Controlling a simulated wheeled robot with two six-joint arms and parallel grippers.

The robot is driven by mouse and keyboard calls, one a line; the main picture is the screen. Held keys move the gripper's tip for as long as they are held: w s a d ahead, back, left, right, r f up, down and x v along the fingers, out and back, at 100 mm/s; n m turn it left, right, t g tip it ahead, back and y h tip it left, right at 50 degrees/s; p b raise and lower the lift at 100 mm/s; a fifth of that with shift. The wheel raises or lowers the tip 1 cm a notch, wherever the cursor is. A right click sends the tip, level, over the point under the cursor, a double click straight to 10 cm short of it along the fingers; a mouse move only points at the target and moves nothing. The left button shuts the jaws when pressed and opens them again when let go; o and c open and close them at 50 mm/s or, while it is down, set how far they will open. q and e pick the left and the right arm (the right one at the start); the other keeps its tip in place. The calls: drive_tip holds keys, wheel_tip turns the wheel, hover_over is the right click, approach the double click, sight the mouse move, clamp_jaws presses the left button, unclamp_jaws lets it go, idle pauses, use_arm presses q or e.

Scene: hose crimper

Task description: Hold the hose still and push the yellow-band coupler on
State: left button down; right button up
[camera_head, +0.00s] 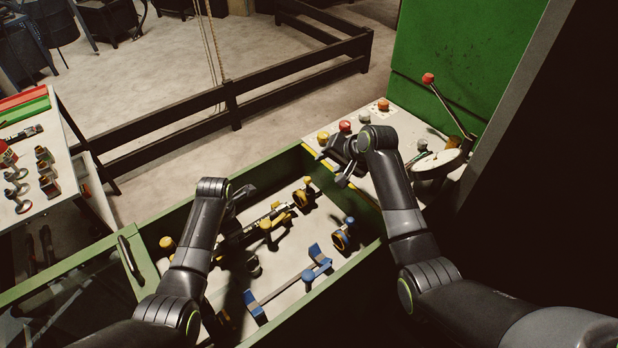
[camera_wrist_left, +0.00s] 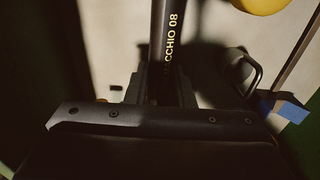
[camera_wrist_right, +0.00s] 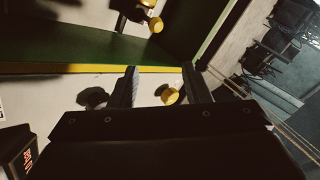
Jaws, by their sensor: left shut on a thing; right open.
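The black hose (camera_head: 262,221) lies along its yellow supports in the green-walled tray. It also shows in the left wrist view (camera_wrist_left: 168,35), with printed lettering, running up between the fingers. My left gripper (camera_head: 237,213) is shut on the hose; my forearm partly hides this in the head view. The yellow-band coupler (camera_head: 302,196) stands at the hose's far right end; I cannot tell whether it is on the hose or only in line with it. My right gripper (camera_head: 344,169) is open and empty, above the tray's far right edge beside the control panel, away from the coupler.
A blue-band coupler (camera_head: 342,236) and blue supports (camera_head: 318,262) sit nearer in the tray (camera_head: 352,283). The control panel (camera_head: 403,122) has several coloured buttons and a red-knobbed lever (camera_head: 429,79). A yellow button (camera_wrist_right: 171,97) shows between my right fingers. A side table (camera_head: 67,170) stands left.

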sight(308, 179)
drive_tip(key=shift+w+a+f+m+g+h, duration=0.25)
drive_tip(key=shift+w+a+f+m+g, duration=0.45)
drive_tip(key=shift+f, duration=0.85)
drive_tip(key=shift+w+a+f+m+g+h, duration=0.35)
drive_tip(key=shift+a+f+m, duration=0.4)
drive_tip(key=shift+a+f, duration=0.6)
drive_tip(key=shift+w+a+f+m+g+h, duration=0.3)
drive_tip(key=shift+w+a+f+m, duration=0.4)
drive_tip(key=shift+f, duration=1.05)
drive_tip(key=shift+s, duration=0.1)
drive_tip(key=shift+c, duration=0.2)
clamp_jaws()
